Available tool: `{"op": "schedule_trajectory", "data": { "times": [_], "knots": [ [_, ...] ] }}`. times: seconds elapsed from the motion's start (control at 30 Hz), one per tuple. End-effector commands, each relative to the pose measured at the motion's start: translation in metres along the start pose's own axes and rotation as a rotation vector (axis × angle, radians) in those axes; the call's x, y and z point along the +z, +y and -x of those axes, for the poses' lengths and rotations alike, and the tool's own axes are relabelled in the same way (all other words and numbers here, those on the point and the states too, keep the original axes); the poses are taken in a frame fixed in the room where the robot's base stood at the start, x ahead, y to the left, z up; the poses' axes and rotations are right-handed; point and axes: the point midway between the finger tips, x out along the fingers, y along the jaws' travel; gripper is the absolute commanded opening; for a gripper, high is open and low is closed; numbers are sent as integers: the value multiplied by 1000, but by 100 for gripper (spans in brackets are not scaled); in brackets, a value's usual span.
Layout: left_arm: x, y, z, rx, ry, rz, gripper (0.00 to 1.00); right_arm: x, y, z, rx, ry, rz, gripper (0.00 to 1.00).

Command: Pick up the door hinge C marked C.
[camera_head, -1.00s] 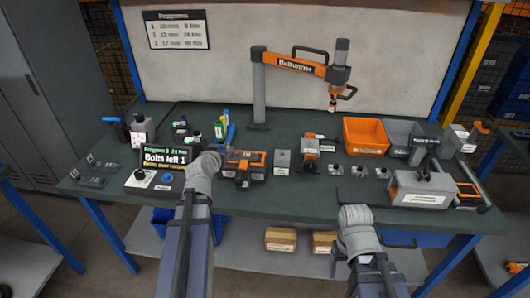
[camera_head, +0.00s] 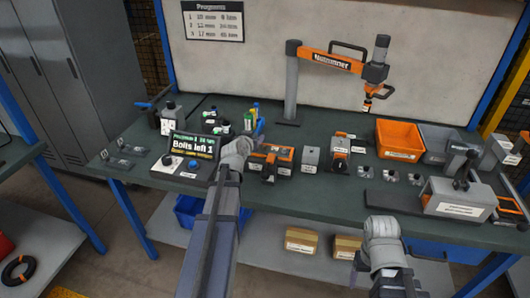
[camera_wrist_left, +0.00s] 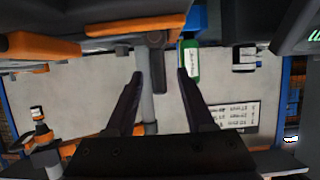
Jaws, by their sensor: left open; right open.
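Three small silver parts (camera_head: 391,177) with white tags lie in a row on the dark workbench (camera_head: 330,205), in front of the bins. They look like hinges, but their letters are too small to read, so I cannot tell which is C. My left gripper (camera_wrist_left: 160,75) is open and empty in the left wrist view; in the head view it is left of the row, by the orange-and-black tool (camera_head: 270,158). My right gripper (camera_head: 382,228) is at the bench's front edge, below the row; its fingers are hard to make out, and nothing shows in it.
An orange bin (camera_head: 399,139) and a grey bin (camera_head: 438,143) stand behind the row. A grey box machine (camera_head: 455,197) is to its right. A screw-tool arm (camera_head: 335,62) overhangs the back. A display box (camera_head: 190,158) and dark plates (camera_head: 125,148) are at left.

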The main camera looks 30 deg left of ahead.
Motion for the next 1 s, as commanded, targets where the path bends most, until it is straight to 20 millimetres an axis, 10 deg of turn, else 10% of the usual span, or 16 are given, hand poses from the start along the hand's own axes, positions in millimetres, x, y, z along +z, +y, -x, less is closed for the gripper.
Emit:
{"op": "schedule_trajectory", "data": {
  "times": [0.23,0.7,1.0],
  "knots": [
    [0,0,-2,0,0,-1,52,0,0,0,0,0,0,71],
    [0,0,-2,0,0,-1,0,0,0,0,0,0,0,71],
    [0,0,-2,0,0,-1,0,0,0,0,0,0,0,71]
  ]
}}
